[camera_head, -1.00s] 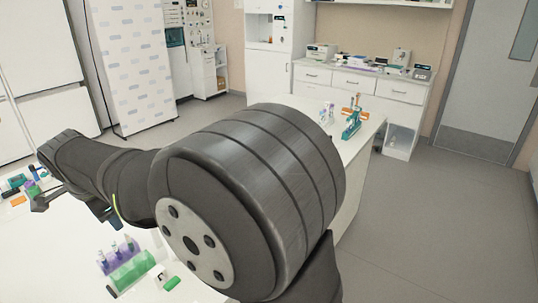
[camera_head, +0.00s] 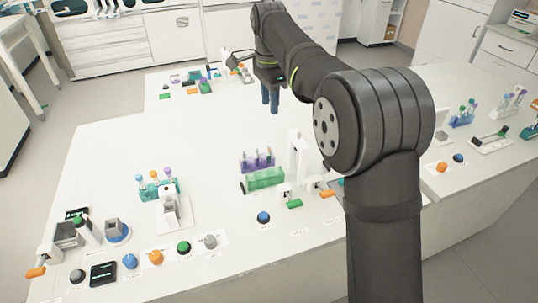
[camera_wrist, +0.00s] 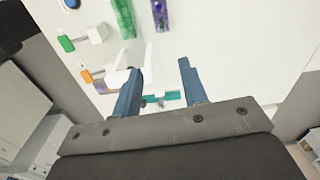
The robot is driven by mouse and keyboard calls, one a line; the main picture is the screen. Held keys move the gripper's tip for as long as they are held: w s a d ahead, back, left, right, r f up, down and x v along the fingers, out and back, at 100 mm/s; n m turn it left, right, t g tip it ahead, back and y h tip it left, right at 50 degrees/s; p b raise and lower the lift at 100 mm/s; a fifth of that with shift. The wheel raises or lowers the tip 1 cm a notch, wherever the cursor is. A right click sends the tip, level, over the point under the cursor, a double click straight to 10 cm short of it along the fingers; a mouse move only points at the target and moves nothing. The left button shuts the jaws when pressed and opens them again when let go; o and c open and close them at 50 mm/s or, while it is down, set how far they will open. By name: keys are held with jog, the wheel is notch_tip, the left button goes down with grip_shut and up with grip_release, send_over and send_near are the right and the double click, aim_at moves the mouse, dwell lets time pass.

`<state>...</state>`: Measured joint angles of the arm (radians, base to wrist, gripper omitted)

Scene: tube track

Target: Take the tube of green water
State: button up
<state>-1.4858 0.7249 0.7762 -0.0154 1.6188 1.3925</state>
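My gripper (camera_head: 270,107) hangs above the far part of the white table with its blue fingers pointing down. In the wrist view its two fingers (camera_wrist: 160,66) are apart with nothing between them. On the table below it, a purple rack (camera_head: 258,168) holds several tubes, with a green rack (camera_head: 265,179) in front. Both also show in the wrist view, the green rack (camera_wrist: 122,18) beside the purple one (camera_wrist: 160,14). A teal rack (camera_head: 168,192) at the left holds tubes with coloured caps. I cannot tell which tube holds green water.
A tall white stand (camera_head: 298,158) rises right of the racks. Coloured knobs, such as a blue one (camera_head: 263,217), and small devices line the front edge. A blue rack (camera_head: 461,120) stands on the right table. The table's left middle is clear.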

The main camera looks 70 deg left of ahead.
send_over(269, 145)
jog(key=f, duration=1.1)
jog(key=shift+d+f, duration=0.3)
jog(key=shift+d, duration=0.1)
jog(key=shift+a+f, duration=0.15)
jog(key=shift+f, duration=1.3)
jog(key=shift+a+f, duration=0.15)
jog(key=shift+f, duration=1.25)
jog(key=c, duration=0.8)
